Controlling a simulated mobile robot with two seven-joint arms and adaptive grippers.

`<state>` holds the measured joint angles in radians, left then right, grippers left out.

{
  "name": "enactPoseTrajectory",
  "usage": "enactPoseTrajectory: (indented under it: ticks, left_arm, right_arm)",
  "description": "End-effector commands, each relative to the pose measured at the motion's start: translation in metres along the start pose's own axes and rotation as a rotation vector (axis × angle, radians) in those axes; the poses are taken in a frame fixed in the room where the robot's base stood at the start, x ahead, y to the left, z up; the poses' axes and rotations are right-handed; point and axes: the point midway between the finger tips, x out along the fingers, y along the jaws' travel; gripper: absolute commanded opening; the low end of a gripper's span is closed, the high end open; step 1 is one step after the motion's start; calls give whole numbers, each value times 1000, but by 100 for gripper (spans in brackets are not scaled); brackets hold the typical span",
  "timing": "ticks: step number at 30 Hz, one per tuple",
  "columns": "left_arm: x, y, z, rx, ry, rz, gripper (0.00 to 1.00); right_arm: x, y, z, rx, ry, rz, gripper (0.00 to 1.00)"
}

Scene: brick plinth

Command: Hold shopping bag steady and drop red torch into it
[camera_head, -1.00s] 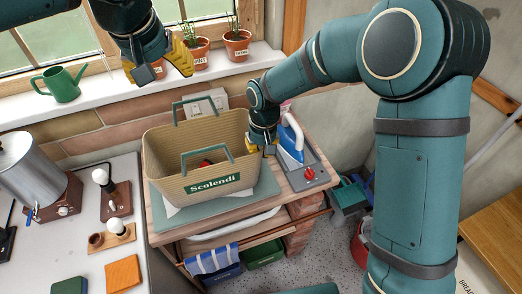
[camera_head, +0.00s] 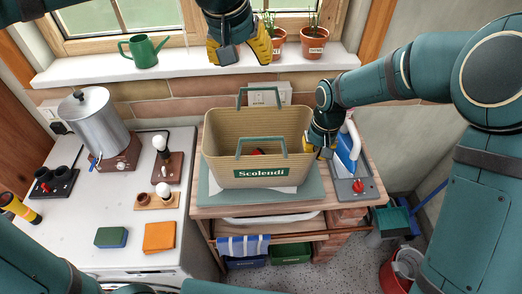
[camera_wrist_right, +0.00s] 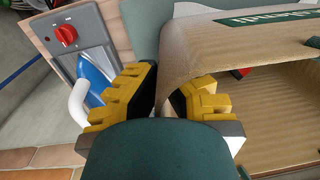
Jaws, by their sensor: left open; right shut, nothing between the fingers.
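The tan shopping bag (camera_head: 225,165), labelled Scolendi, stands upright and open on the small wooden table, its two green handles raised. A red object (camera_head: 257,152) shows in part inside it and also in the right wrist view (camera_wrist_right: 243,72); the bag hides the rest, so I cannot tell whether it is the whole red torch. My left gripper (camera_head: 238,50) is open and empty, above and behind the bag near the windowsill. My right gripper (camera_head: 318,148) is shut at the bag's right edge. In the right wrist view its fingers (camera_wrist_right: 168,88) are beside the bag's wall; a firm grip is not visible.
An iron (camera_head: 347,148) and a grey plate with a red knob (camera_head: 358,185) stand close right of my right gripper. Plant pots (camera_head: 313,42) and a green watering can (camera_head: 143,50) line the sill. A yellow-black torch (camera_head: 18,208) lies on the left counter.

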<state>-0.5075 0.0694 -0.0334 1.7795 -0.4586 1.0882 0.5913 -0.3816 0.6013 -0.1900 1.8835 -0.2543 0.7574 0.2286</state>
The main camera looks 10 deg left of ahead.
Motion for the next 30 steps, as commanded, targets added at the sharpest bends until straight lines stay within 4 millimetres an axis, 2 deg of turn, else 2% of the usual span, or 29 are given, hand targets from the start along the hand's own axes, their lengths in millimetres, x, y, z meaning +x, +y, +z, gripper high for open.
enactPoseTrajectory:
  ticks: [1, 2, 3, 5, 17, 20, 30]
  left_arm:
    - [0, 0, 0, 0, 0, 0, 63]
    - [0, 0, 0, 0, 0, 0, 63]
    - [0, 0, 0, 0, 0, 0, 63]
    - [0, 0, 0, 0, 0, 0, 63]
    - [0, 0, 0, 0, 0, 0, 63]
    - [0, 0, 0, 0, 0, 0, 63]
    - [0, 0, 0, 0, 0, 0, 63]
  right_arm:
    - [0, 0, 0, -1, 1, 0, 0]
    - [0, 0, 0, -1, 0, 0, 4]
    - [0, 0, 0, -1, 0, 0, 18]
    - [0, 0, 0, -1, 0, 0, 39]
    - [-5, 0, 0, 0, 1, 0, 39]
    - [-18, 0, -1, 0, 4, -1, 39]
    - [-85, 0, -1, -1, 5, -1, 39]
